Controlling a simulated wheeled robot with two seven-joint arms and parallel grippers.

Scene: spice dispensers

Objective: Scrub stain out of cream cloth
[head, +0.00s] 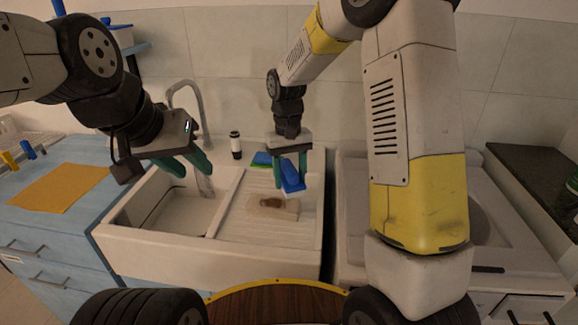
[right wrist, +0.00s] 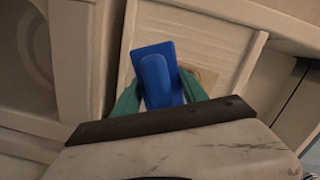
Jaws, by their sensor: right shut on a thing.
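The cream cloth (head: 283,208) lies on the ribbed drainboard of the sink, with a brown stain (head: 270,202) on it. My right gripper (head: 290,180) is shut on a blue scrubbing brush (head: 292,176) and holds it above the drainboard, just behind and above the cloth. In the right wrist view the blue brush (right wrist: 156,75) sits between the green fingers, and part of the cloth (right wrist: 207,76) shows behind it, mostly hidden. My left gripper (head: 188,168) hangs over the sink basin, apart from the cloth, with its green fingers spread and nothing between them.
The white sink (head: 140,252) has a basin at the left and a grey tap (head: 185,95) behind it. A green and blue item (head: 261,159) lies at the back of the drainboard. An orange cloth (head: 58,187) lies on the left counter.

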